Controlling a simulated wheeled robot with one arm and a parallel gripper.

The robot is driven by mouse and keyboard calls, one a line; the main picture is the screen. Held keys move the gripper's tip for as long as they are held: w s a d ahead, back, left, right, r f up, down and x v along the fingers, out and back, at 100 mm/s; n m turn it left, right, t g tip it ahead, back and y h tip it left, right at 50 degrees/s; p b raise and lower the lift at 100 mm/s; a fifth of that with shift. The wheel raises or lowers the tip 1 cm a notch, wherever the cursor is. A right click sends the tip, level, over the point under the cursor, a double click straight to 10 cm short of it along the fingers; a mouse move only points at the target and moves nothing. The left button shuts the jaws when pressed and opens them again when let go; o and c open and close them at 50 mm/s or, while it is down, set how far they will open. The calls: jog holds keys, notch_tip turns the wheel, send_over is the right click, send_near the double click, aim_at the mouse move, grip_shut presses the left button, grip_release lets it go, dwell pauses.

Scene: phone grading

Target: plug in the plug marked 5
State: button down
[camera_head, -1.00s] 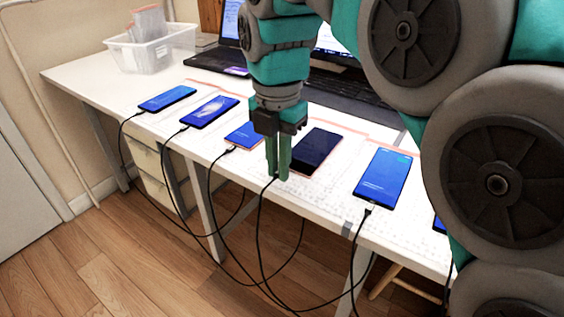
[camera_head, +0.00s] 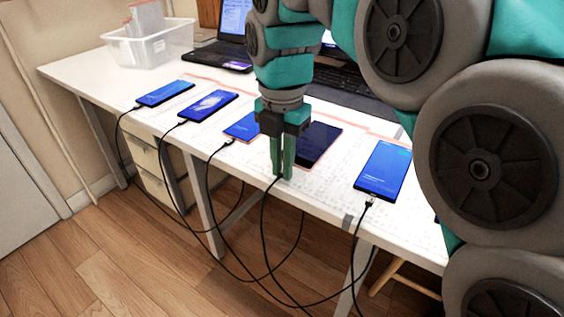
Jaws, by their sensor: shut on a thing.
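My gripper (camera_head: 281,170) is shut on a plug at the table's front edge. The plug is mostly hidden between the fingers, and no number on it can be read. Its black cable (camera_head: 263,215) hangs down from the fingertips to the floor. A phone with a dark screen (camera_head: 320,141) lies just right of and behind the fingers, and the gripper covers part of its left side. Whether the plug touches this phone cannot be told.
Lit phones lie along the table, including one (camera_head: 383,170) to the right and one (camera_head: 241,127) to the left, with cables at their near ends. A clear bin (camera_head: 150,48) and laptop (camera_head: 221,55) stand behind. Bare table (camera_head: 85,73) shows at far left.

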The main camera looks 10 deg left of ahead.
jog(key=shift+w+d+p, duration=0.25)
jog(key=shift+w+p, duration=0.3)
jog(key=shift+p, duration=0.1)
dwell(3.1)
jog(key=c, duration=0.8)
grip_release()
jog(key=shift+f, duration=0.1)
jog(key=shift+s+a+r+p, duration=0.1)
jog(key=shift+s+r+p, duration=0.15)
jog(key=shift+r, duration=1)
jog(key=shift+s+a+r+p, duration=0.1)
jog(key=shift+s+r+p, duration=0.1)
jog(key=shift+r, duration=1.05)
